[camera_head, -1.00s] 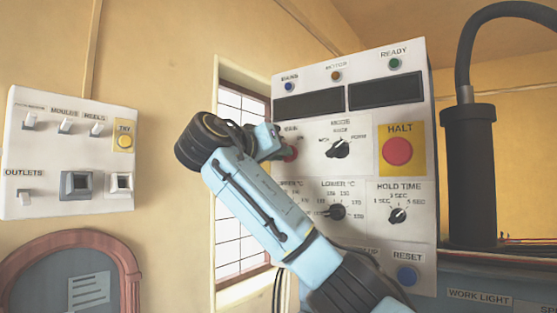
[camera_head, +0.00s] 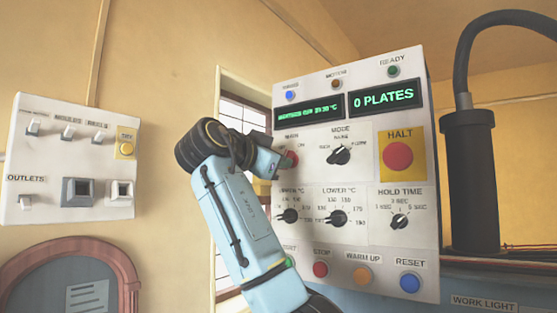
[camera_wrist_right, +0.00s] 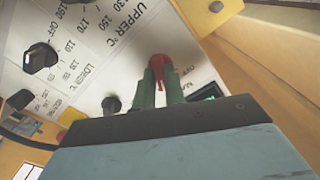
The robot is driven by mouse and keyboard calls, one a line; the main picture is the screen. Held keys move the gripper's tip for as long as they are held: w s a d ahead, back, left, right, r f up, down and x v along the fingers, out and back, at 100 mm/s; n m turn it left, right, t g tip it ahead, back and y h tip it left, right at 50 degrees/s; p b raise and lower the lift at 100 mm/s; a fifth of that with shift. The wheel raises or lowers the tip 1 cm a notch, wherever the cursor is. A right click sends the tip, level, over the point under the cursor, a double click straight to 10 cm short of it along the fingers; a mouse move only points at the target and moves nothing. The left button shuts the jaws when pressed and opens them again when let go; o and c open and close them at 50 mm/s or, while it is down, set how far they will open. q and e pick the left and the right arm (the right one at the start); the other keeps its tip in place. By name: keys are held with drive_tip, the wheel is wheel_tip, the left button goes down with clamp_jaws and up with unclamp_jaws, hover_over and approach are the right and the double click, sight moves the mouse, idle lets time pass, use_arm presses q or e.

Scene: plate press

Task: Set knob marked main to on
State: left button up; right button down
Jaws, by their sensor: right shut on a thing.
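The red main knob (camera_head: 291,157) is at the upper left of the white control panel, partly hidden by my right gripper (camera_head: 283,163). In the right wrist view the right gripper's green fingers (camera_wrist_right: 158,88) are shut around the red knob (camera_wrist_right: 158,62). The printed positions around the knob are mostly covered, so its pointer is hard to read. The panel's two displays are lit with green text, one reading "0 PLATES" (camera_head: 384,96). The blue lamp (camera_head: 291,95) at the top left glows. My left gripper is not in view.
The mode knob (camera_head: 339,154) and yellow HALT plate with its red button (camera_head: 398,156) are to the right. Temperature knobs (camera_head: 336,218) and a hold time knob (camera_head: 399,222) sit below. A switch box (camera_head: 68,160) hangs on the left wall. A black column (camera_head: 470,180) stands at right.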

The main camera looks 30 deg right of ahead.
drive_tip(key=shift+m, duration=0.7)
drive_tip(key=c, duration=1.5)
unclamp_jaws()
drive_tip(key=shift+o, duration=0.2)
drive_tip(key=shift+a, duration=0.1)
drive_tip(key=b+v, duration=0.1)
drive_tip(key=v, duration=1.2)
drive_tip(key=shift+b, duration=0.35)
drive_tip(key=shift+s+a, duration=0.1)
